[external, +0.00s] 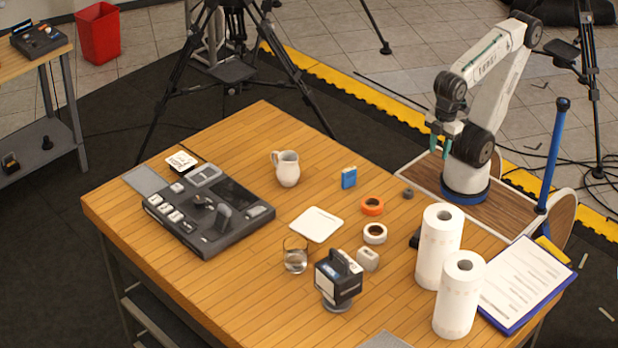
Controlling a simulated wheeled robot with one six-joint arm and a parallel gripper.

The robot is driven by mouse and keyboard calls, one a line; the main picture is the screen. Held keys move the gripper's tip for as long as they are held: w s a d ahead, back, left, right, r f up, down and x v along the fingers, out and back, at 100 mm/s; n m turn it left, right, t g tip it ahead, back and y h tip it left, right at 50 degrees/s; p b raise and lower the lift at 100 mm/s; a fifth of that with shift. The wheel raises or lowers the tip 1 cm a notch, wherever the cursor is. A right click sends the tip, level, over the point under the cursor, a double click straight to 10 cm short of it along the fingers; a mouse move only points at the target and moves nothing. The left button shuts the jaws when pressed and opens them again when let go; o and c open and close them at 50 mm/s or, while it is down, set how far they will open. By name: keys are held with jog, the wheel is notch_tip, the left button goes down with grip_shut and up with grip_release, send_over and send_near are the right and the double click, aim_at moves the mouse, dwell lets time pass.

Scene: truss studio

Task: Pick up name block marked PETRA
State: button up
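I cannot make out a block with the name PETRA in the external view; any lettering is too small to read. A small off-white block (368,259) sits on the wooden table, right of the black boxy device, with no legible mark. A white card or plate with dark markings (181,161) lies at the table's left, behind the console; its text is unreadable.
A black console (241,211), a white jug (287,168), a glass (295,259) and a black device (338,278) stand on the table (180,275). Two paper rolls (439,245) and a clipboard (525,286) occupy the right. Tape rolls (372,205) lie mid-table.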

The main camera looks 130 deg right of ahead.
dwell(0.4)
jog(key=o, duration=0.6)
